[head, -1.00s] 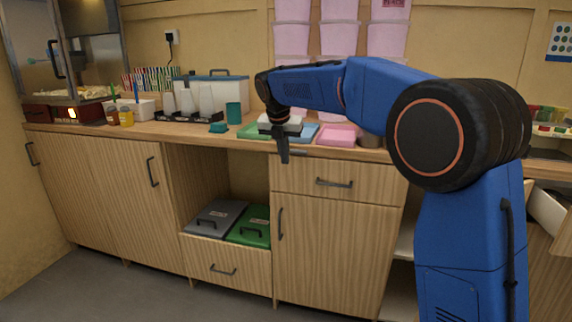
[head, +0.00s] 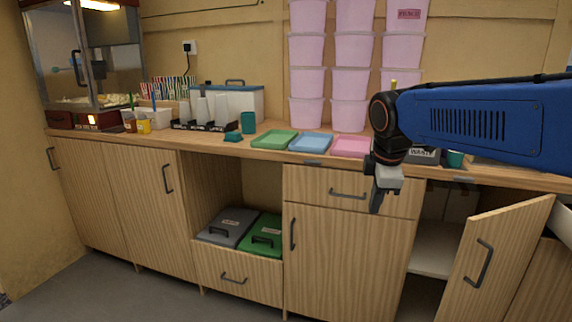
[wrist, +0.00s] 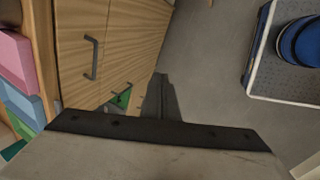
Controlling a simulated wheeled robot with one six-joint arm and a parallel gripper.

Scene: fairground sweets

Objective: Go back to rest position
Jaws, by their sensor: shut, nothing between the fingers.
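My gripper (head: 377,202) hangs from the blue arm in front of the counter, pointing down beside the right end of the top drawer. Its fingers are shut with nothing between them. In the wrist view my gripper (wrist: 160,80) points over the grey floor, its fingers together as one narrow dark shape. No object is held.
Green (head: 275,139), blue (head: 311,142) and pink (head: 351,146) trays lie on the counter (head: 200,139). An open cabinet door (head: 497,255) juts out at the right. Grey (head: 228,226) and green (head: 261,236) lidded bins sit in an open lower compartment. The floor (head: 120,290) in front is clear.

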